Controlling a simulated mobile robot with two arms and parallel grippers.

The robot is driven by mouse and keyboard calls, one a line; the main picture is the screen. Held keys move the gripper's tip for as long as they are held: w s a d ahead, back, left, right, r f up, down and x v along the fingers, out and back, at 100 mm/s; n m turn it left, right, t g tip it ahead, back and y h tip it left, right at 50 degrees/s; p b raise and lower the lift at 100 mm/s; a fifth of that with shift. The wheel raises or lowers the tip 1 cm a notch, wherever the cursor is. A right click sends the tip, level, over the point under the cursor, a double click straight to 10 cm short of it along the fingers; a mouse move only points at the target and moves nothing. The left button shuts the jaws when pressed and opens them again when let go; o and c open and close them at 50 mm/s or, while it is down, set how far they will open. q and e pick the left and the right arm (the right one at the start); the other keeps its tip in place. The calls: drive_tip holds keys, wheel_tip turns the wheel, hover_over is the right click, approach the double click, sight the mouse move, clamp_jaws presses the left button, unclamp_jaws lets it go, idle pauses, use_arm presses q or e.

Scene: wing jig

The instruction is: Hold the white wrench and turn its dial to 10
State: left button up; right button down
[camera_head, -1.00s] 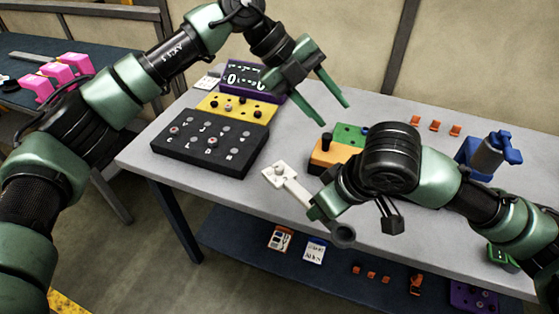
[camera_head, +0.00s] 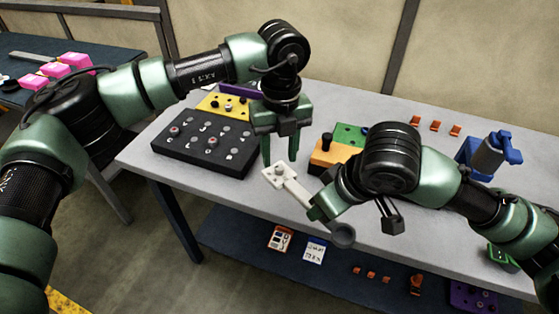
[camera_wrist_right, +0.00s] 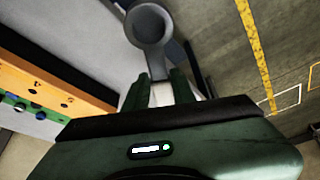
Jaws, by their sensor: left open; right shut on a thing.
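The white wrench (camera_head: 296,191) is held above the front edge of the table. Its flat white head with a small round dial (camera_head: 280,171) points to the upper left, and its grey ring end (camera_head: 342,235) points to the lower right. My right gripper (camera_head: 318,209) is shut on the wrench's shaft. In the right wrist view the ring end (camera_wrist_right: 149,27) stands beyond the right fingers (camera_wrist_right: 160,90). My left gripper (camera_head: 280,160) points down with its fingers apart, at the wrench head. I cannot tell whether a finger touches the dial; the reading is too small.
A dark button box (camera_head: 205,150) and a yellow box (camera_head: 208,103) stand left on the table (camera_head: 145,158). An orange box (camera_head: 325,158) and a green box (camera_head: 350,133) stand behind the wrench. A blue clamp (camera_head: 485,155) is at right. A lower shelf (camera_head: 250,232) holds small items.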

sight(279, 170)
use_arm(q)
drive_tip(key=shift+f, duration=1.4)
clamp_jaws()
drive_tip(key=shift+m, duration=0.4)
drive_tip(key=m, duration=0.5)
drive_tip(key=shift+m, duration=0.3)
drive_tip(key=m, duration=0.5)
drive_tip(key=shift+m, duration=0.3)
